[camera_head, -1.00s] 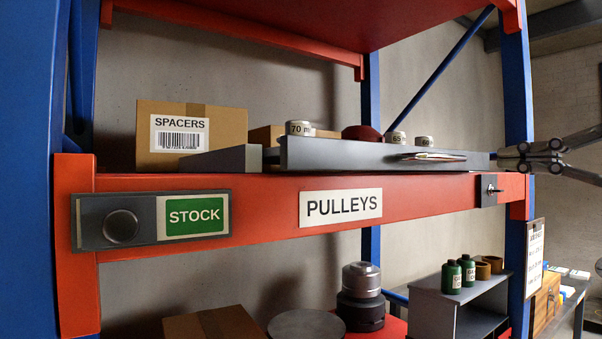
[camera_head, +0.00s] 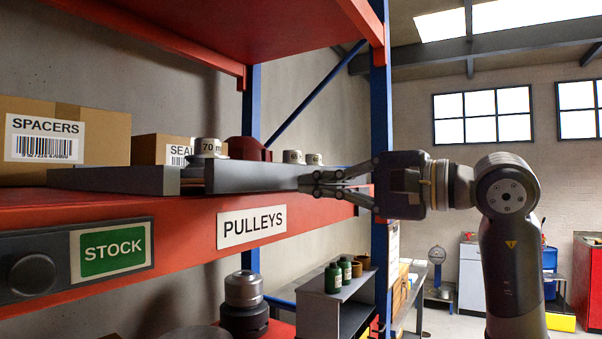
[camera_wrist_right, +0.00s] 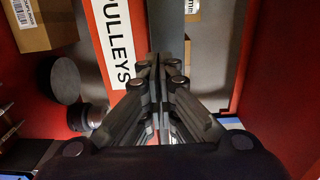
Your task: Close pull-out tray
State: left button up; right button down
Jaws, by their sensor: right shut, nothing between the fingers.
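The pull-out tray, with its dark grey front panel (camera_head: 255,178), lies on the red shelf above the PULLEYS label (camera_head: 252,226). It holds several pulleys, including a pale one marked 70 (camera_head: 208,147) and a dark red one (camera_head: 248,149). The panel appears to stand out in front of the shelf beam. My right gripper (camera_head: 305,185) is shut and empty, its fingertips at the panel's right part; I cannot tell whether they touch. The panel's handle is hidden. The wrist view shows the shut fingers (camera_wrist_right: 160,62) by the grey panel (camera_wrist_right: 168,25). My left gripper is not in view.
A SPACERS box (camera_head: 62,140) and a smaller box (camera_head: 163,149) stand on the shelf. The STOCK sign (camera_head: 112,253) is on the beam. A blue upright (camera_head: 381,110) stands behind my right gripper. Green bottles (camera_head: 333,278) stand on a grey rack below.

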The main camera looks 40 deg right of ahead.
aim_at(289, 184)
jog(key=shift+p+x, duration=0.35)
jog(key=shift+x, duration=0.75)
jog(key=shift+w, duration=0.45)
jog(key=p+x, duration=0.2)
jog(key=x, duration=0.2)
jog(key=shift+w, duration=0.15)
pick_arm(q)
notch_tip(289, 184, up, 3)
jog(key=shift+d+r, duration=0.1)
